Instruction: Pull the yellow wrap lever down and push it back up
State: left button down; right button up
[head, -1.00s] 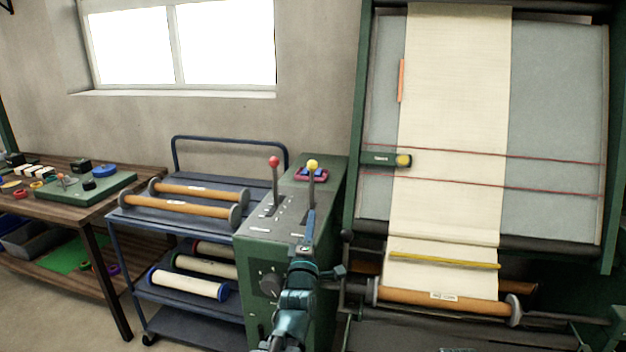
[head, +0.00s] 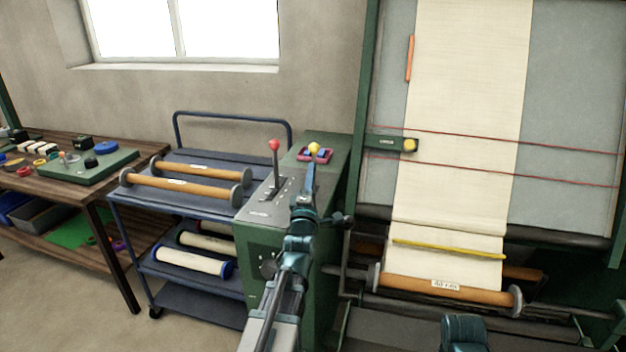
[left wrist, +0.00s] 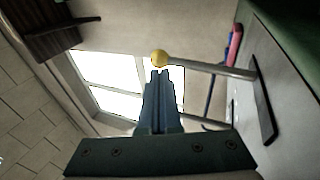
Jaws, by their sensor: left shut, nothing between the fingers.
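The yellow wrap lever's round knob (head: 314,147) stands at the top of the green control box, right of the red-knobbed lever (head: 274,146). Its shaft is mostly hidden behind my left gripper (head: 310,166) in the head view. In the left wrist view, the yellow knob (left wrist: 159,58) is just beyond the tips of my left gripper (left wrist: 160,72), and the grey shaft runs right to a dark slot plate. The left gripper is shut and empty, close to the knob; I cannot tell whether they touch.
The green control box (head: 257,240) stands between a blue cart (head: 190,150) holding rollers and the cloth machine (head: 572,100). A small pink-and-blue tray (head: 327,155) lies behind the yellow lever. A wooden table (head: 92,195) is at the left.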

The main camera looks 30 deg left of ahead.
aim_at(315, 154)
pick_arm(q)
jog(key=shift+p+x, duration=0.6)
jog(key=shift+x, duration=1.65)
pick_arm(e)
jog(key=shift+w+d+r, duration=0.25)
jog(key=shift+r, duration=0.2)
jog(key=shift+w+d+r, duration=0.2)
jog(key=shift+w+r, duration=0.05)
jog(key=shift+r, duration=0.2)
pick_arm(q)
jog(key=shift+w+a+r, duration=0.1)
jog(key=shift+w+a, duration=0.05)
jog(key=shift+w, duration=0.45)
jog(key=shift+w+a+r, duration=0.1)
jog(key=shift+w+a, duration=0.1)
jog(key=shift+w, duration=0.4)
jog(key=shift+s, duration=0.1)
pick_arm(e)
jog(key=shift+r, duration=0.15)
